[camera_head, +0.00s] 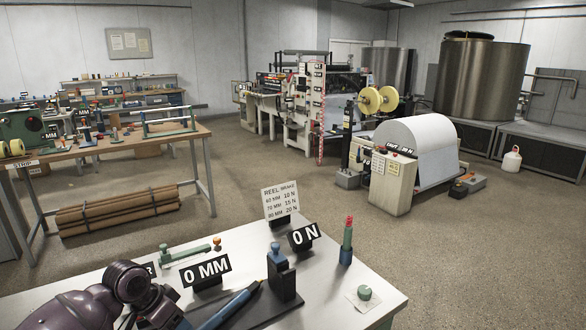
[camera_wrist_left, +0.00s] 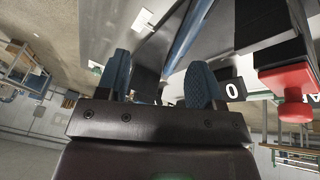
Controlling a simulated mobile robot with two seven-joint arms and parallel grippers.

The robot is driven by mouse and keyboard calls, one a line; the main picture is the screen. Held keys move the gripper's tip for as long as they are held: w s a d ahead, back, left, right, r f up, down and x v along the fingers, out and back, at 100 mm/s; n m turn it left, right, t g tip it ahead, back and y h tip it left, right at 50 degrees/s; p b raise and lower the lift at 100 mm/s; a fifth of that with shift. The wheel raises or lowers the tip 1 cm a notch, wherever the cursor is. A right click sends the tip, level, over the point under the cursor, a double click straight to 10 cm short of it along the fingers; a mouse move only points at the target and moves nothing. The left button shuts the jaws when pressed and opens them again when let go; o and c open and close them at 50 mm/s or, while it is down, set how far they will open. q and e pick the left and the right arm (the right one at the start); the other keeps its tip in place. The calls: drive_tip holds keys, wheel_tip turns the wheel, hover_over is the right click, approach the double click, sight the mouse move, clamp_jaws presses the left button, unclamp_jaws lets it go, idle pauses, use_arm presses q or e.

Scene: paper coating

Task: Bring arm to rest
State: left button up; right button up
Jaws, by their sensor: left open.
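My left arm (camera_head: 85,308), dark purple, comes in at the lower left of the head view, over the near corner of the white table (camera_head: 345,275). My right arm and right gripper are not in view.
On the table are a blue bar (camera_head: 230,306), a dark blue post (camera_head: 281,272), the "0 MM" sign (camera_head: 205,270), the "0 N" sign (camera_head: 304,236), a red-topped green handle (camera_head: 347,239) and a green knob (camera_head: 364,293). The table's right front is mostly clear. Machines stand behind.

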use_arm(q)
drive_tip(key=s+d+f+n+y, duration=0.15)
drive_tip(key=s+f, duration=0.25)
drive_tip(key=s, duration=0.5)
drive_tip(key=s+d+f+h, duration=0.1)
drive_tip(key=s+d+f, duration=0.2)
drive_tip(key=s, duration=0.6)
drive_tip(key=s+a+r+n+t+y, duration=0.1)
drive_tip(key=s+a+r+n+y, duration=0.15)
drive_tip(key=s, duration=0.55)
drive_tip(key=s+a+r+n+y, duration=0.1)
drive_tip(key=s+a+n+y, duration=0.15)
drive_tip(key=s, duration=0.45)
drive_tip(key=w+f+t+h, duration=0.1)
drive_tip(key=w+f+t, duration=0.5)
drive_tip(key=f, duration=0.4)
drive_tip(key=shift+w+m, duration=0.35)
drive_tip(key=shift+w, duration=0.1)
drive_tip(key=shift+o, duration=0.4)
drive_tip(key=shift+w+d+f+t+h, duration=0.1)
drive_tip(key=shift+f+t+h, duration=0.05)
drive_tip(key=shift+f+t, duration=0.3)
drive_tip(key=shift+w+d+f+t+h, duration=0.1)
drive_tip(key=shift+f+t, duration=0.1)
drive_tip(key=shift+t, duration=0.35)
